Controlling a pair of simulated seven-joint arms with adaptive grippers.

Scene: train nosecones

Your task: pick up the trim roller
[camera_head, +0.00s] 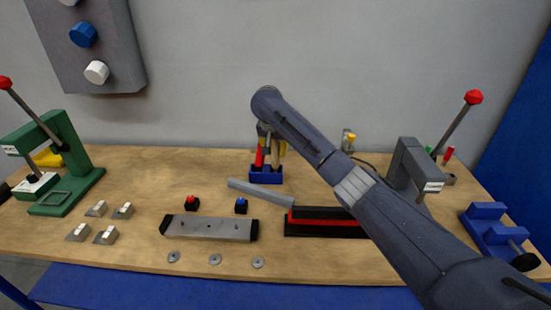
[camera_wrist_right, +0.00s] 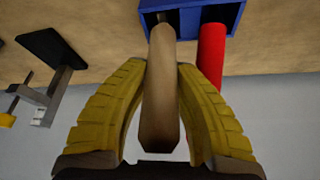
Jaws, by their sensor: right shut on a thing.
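A blue tool holder (camera_head: 265,175) stands at the back middle of the table. It also shows at the top of the right wrist view (camera_wrist_right: 232,12). A tool with a tan wooden handle, apparently the trim roller (camera_wrist_right: 161,85), has its far end at the holder; its working end is hidden. My right gripper (camera_wrist_right: 163,75) has yellow ribbed fingers closed on both sides of this handle. In the head view the right gripper (camera_head: 272,145) is just above the holder, partly hidden by my arm. A red-handled tool (camera_wrist_right: 211,55) stands beside it in the holder. My left gripper is out of view.
A grey bar (camera_head: 260,192) reaches from near the holder to a black-and-red block (camera_head: 300,222). A green press (camera_head: 55,160) stands left, a grey press (camera_head: 412,165) right, and a blue clamp (camera_head: 490,228) far right. A metal plate (camera_head: 208,228) lies in front.

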